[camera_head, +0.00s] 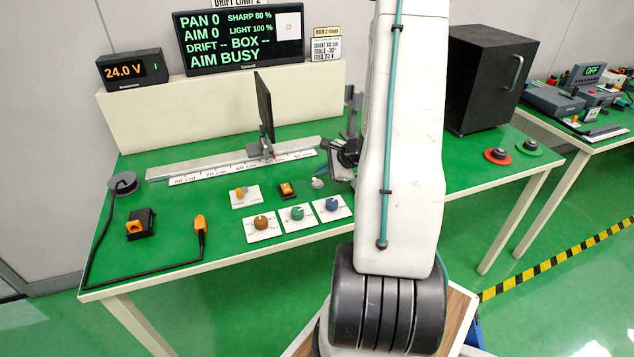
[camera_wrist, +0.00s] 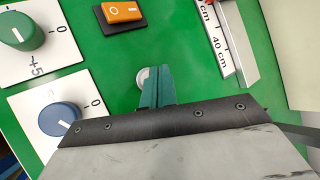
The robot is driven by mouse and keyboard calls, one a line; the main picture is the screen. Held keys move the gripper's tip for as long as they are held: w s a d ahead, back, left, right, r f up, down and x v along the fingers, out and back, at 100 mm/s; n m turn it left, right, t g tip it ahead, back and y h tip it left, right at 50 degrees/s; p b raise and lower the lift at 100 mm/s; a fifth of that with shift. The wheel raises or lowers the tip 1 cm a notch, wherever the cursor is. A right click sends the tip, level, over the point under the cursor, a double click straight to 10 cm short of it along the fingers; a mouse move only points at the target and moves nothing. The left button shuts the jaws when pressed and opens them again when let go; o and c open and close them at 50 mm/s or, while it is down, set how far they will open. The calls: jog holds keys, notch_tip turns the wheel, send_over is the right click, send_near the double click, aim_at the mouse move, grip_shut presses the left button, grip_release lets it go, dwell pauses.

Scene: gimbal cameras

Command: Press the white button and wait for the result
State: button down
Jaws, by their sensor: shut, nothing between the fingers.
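The white button (camera_head: 317,183) is a small round pale piece on the green table, right of the orange rocker switch. In the wrist view the white button (camera_wrist: 142,77) shows beside the teal fingertips, partly hidden by them. My gripper (camera_wrist: 157,72) is shut and empty, with its tips at the button; I cannot tell whether they touch it. In the head view my gripper (camera_head: 338,165) is dark and partly hidden by my arm. The display (camera_head: 240,40) reads PAN 0, AIM 0, SHARP 80 %, LIGHT 100 %, DRIFT --, BOX --, AIM BUSY.
Brown (camera_head: 261,223), green (camera_head: 297,213) and blue (camera_head: 332,204) knobs sit in front of the button. The orange rocker switch (camera_head: 286,190) is left of it. A ruler rail (camera_head: 215,164) with an upright dark panel (camera_head: 264,105) lies behind. A black box (camera_head: 480,80) stands right.

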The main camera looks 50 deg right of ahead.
aim_at(321, 182)
jog(key=shift+r, duration=0.1)
jog(key=shift+r, duration=2.4)
